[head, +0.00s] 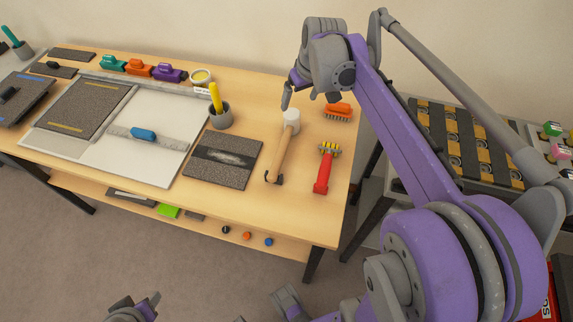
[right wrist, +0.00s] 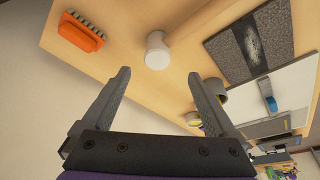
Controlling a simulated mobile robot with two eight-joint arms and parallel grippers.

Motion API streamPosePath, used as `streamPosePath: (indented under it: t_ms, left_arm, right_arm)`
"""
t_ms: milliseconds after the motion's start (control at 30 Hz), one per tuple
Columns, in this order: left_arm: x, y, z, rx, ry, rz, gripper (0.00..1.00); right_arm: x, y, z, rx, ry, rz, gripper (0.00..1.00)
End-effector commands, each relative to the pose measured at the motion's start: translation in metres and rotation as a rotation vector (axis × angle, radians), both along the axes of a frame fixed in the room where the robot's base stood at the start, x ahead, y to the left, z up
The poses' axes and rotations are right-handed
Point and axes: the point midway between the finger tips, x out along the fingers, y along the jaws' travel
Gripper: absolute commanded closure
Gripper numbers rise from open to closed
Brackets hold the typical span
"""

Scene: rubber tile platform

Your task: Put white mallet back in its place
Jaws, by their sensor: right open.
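The white mallet (head: 291,122) lies on the wooden table, its white cylindrical head toward the wall and its wooden handle toward the front edge. A dark hook-shaped piece (head: 275,179) shows at the handle's end.
An orange brush (head: 338,111) and a red-handled tool (head: 324,170) lie right of the mallet. A dark tile (head: 223,160) and a grey cup (head: 220,115) with a yellow-handled tool are left. A roller rack (head: 470,140) stands beyond the table's right edge.

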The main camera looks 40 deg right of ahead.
Motion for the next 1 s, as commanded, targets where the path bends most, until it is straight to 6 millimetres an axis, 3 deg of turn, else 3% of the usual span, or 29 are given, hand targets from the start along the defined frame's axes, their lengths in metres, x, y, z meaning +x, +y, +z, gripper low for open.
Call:
streamPosePath:
  t_ms: [167, 300, 500, 700, 1000]
  left_arm:
    - [0.000, 0.000, 0.000, 0.000, 0.000, 0.000, 0.50]
    - [0.000, 0.000, 0.000, 0.000, 0.000, 0.000, 0.50]
    - [0.000, 0.000, 0.000, 0.000, 0.000, 0.000, 0.50]
    - [0.000, 0.000, 0.000, 0.000, 0.000, 0.000, 0.50]
    - [0.000, 0.000, 0.000, 0.000, 0.000, 0.000, 0.50]
  right_arm:
    - [-0.032, 0.058, -0.018, -0.007, -0.015, 0.037, 0.07]
    - [-0.081, 0.119, -0.050, -0.014, -0.044, 0.079, 0.07]
    - [-0.149, 0.173, -0.099, -0.014, -0.089, 0.126, 0.07]
    - [-0.182, 0.192, -0.127, -0.010, -0.115, 0.148, 0.07]
    - [-0.185, 0.193, -0.129, -0.009, -0.118, 0.147, 0.07]
